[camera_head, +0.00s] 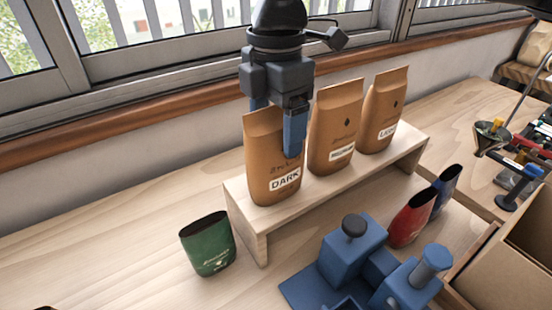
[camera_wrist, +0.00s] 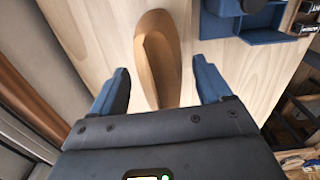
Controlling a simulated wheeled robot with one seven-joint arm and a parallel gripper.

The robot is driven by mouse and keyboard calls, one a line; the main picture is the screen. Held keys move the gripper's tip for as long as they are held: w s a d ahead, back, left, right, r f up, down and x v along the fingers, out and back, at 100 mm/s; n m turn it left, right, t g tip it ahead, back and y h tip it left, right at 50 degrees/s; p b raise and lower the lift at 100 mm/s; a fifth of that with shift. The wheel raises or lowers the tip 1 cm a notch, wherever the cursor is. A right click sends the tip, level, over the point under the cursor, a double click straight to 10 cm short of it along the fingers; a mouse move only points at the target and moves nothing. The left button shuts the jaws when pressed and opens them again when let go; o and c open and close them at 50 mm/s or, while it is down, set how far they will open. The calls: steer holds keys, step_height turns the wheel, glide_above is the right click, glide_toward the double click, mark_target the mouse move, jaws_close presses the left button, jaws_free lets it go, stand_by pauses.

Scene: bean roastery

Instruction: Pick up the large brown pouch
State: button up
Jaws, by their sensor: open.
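Three tall brown pouches stand upright on a wooden riser (camera_head: 258,222) in the head view. The nearest brown pouch (camera_head: 270,185), labelled DARK, looks the largest. Beside it are a middle brown pouch (camera_head: 334,125) and a far brown pouch (camera_head: 381,115), each with a white label. My gripper (camera_head: 276,130) points down over the DARK pouch, one blue finger in front of it and the other partly hidden behind its top. In the wrist view a brown pouch (camera_wrist: 158,55) lies between the two open fingers, with gaps on both sides. The jaws hold nothing.
A green pouch (camera_head: 208,245) stands left of the riser. A red pouch (camera_head: 411,219) and a dark blue pouch (camera_head: 446,188) stand to its right. A blue device (camera_head: 345,255) and a cardboard box (camera_head: 518,245) are in front. The window wall (camera_head: 150,133) is close behind.

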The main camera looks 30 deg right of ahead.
jaws_close()
stand_by(0.7)
